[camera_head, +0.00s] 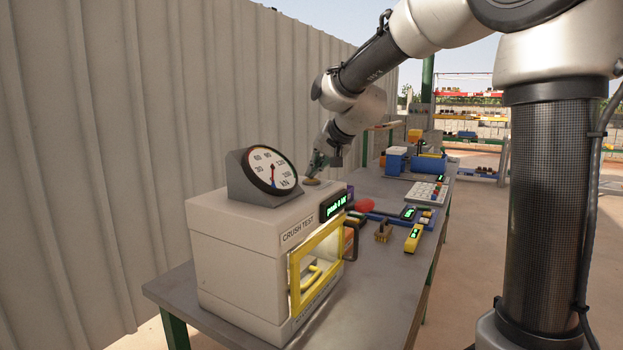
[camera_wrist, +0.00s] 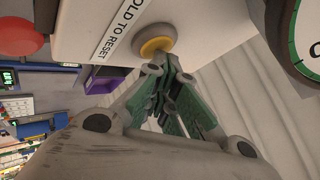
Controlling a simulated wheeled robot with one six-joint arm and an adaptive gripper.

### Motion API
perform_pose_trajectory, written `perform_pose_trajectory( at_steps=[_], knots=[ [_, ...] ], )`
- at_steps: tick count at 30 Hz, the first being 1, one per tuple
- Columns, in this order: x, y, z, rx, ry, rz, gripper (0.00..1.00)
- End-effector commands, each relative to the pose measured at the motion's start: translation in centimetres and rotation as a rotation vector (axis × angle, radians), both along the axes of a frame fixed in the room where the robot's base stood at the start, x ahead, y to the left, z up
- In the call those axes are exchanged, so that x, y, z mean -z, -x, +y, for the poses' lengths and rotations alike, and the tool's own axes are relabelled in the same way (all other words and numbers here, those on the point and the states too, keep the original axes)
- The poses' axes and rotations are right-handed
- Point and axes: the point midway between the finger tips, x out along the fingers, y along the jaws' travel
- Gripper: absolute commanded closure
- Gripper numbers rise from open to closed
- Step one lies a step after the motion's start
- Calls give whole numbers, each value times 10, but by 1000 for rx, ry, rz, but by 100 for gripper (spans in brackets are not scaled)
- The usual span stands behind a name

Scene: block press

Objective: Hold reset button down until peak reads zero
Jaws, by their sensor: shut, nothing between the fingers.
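The green peak display (camera_head: 335,203) on the machine's front appears to read "peak 0 kN".
A round dial gauge (camera_head: 273,170) stands on the machine beside the button. The yellow-framed door (camera_head: 317,266) is on the machine's front. A red knob (camera_head: 364,205), small tools and a keypad (camera_head: 426,192) lie along the grey bench (camera_head: 382,282). A corrugated wall (camera_head: 110,120) runs behind.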

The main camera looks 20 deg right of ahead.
Motion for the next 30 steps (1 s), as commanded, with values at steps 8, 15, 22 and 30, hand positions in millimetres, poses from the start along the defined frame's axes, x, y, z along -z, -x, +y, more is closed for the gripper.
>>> perform_pose_trajectory(
  at_steps=[8,15,22,30],
  knots=[
    [1,0,0,0,0,1,100],
    [-3,0,0,-1,0,1,100],
    [-16,0,0,0,0,0,100],
    [-18,0,0,0,0,0,100]
  ],
)
